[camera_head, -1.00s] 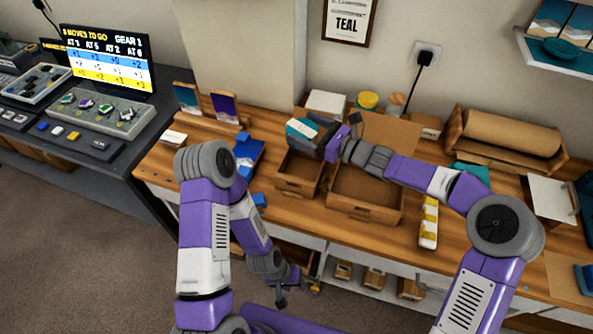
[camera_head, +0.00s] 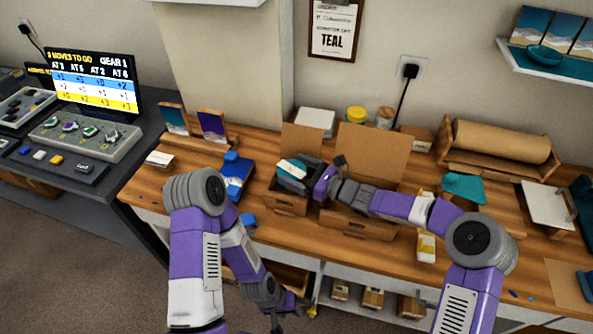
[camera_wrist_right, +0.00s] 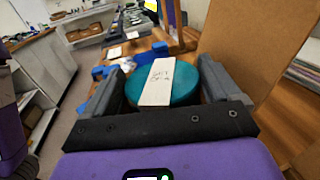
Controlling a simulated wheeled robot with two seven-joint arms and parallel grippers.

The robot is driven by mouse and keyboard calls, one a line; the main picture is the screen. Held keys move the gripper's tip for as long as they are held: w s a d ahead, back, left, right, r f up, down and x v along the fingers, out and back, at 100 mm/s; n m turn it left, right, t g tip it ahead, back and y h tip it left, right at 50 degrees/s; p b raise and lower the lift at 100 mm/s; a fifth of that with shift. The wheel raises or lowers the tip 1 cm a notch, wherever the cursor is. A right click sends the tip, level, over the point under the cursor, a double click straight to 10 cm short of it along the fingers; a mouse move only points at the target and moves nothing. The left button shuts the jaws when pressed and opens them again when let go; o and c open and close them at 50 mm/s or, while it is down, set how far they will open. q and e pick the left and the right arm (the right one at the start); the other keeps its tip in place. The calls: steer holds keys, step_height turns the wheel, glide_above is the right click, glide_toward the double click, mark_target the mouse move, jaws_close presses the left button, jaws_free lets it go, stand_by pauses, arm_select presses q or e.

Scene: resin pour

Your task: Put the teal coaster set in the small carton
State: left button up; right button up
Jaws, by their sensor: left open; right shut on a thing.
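The teal coaster set (camera_wrist_right: 187,83) is a round stack with a white paper band, seen between my right fingers in the wrist view. My right gripper (camera_head: 299,176) is shut on the coaster set (camera_head: 283,174). It holds it at the mouth of the small carton (camera_head: 284,206), the left one of two open brown cartons. The gripper hides part of the carton's inside, and I cannot tell whether the set touches the bottom. My left gripper (camera_head: 279,314) is open and empty, low in front of the workbench.
The larger open carton (camera_head: 356,223) stands just right of the small one, its back flap raised. A blue item (camera_head: 236,178) lies to the left.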

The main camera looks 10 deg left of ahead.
steer(key=shift+s+f+b, duration=0.1)
steer(key=shift+f+b, duration=0.25)
steer(key=shift+f, duration=0.25)
steer(key=o, duration=0.9)
steer(key=shift+f, duration=0.15)
steer(key=shift+o, duration=0.2)
steer(key=shift+f, duration=0.1)
steer(key=shift+r, duration=0.25)
steer(key=shift+r+p, duration=0.45)
steer(key=shift+p, duration=0.15)
steer(key=p+v, duration=0.1)
steer(key=v, duration=0.6)
steer(key=shift+d+r, duration=0.2)
steer(key=shift+d, duration=0.1)
